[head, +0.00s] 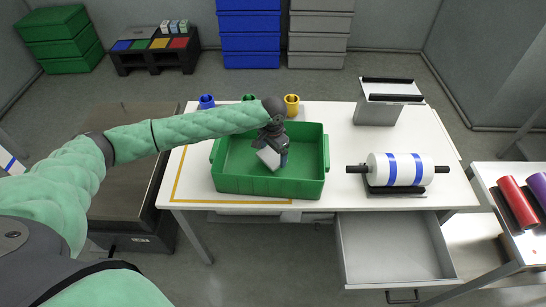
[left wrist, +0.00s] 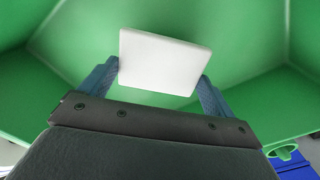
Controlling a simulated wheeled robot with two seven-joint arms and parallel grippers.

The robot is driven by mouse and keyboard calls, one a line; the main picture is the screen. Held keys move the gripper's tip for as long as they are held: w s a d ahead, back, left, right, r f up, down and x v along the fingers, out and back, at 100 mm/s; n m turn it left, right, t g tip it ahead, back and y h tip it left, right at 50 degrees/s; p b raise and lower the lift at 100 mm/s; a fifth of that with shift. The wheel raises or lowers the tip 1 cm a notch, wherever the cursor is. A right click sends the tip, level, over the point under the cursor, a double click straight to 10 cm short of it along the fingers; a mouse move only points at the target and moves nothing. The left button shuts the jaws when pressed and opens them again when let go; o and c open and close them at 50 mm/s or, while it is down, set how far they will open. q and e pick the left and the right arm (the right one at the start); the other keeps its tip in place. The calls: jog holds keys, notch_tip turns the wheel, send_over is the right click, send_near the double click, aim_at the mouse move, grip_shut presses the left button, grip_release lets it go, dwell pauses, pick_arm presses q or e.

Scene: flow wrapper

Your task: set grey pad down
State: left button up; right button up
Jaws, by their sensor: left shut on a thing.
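The grey pad (left wrist: 162,62) is a pale, flat rectangular block. In the left wrist view it sits between the two blue fingers of my left gripper (left wrist: 157,88), which is shut on it. In the head view the pad (head: 269,158) hangs tilted inside the green bin (head: 268,186), under my left gripper (head: 277,152). The bin stands on the white table. Whether the pad touches the bin floor I cannot tell. My right gripper is not in view.
A white roll with blue bands (head: 400,169) lies on a stand right of the bin. A grey box (head: 388,102) stands behind it. Blue (head: 207,101) and yellow (head: 292,104) rolls stand behind the bin. An open drawer (head: 392,248) juts from the table front. Tabletop between bin and roll is clear.

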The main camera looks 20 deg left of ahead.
aim_at(273, 156)
pick_arm(q)
jog(key=shift+s+f+p, duration=0.1)
jog(key=shift+f+p, duration=0.45)
jog(key=shift+f, duration=1.35)
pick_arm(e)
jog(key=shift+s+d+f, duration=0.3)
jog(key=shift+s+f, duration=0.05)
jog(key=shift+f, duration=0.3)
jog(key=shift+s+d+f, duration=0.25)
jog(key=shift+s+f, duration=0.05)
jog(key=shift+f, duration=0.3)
pick_arm(q)
jog(key=shift+f, duration=0.1)
jog(key=o, duration=0.7)
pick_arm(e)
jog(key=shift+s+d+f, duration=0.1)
pick_arm(q)
jog(key=shift+r, duration=0.2)
jog(key=shift+r+b, duration=0.55)
jog(key=shift+r, duration=0.35)
notch_tip(273, 156, up, 9)
jog(key=b, duration=0.3)
jog(key=shift+r, duration=0.55)
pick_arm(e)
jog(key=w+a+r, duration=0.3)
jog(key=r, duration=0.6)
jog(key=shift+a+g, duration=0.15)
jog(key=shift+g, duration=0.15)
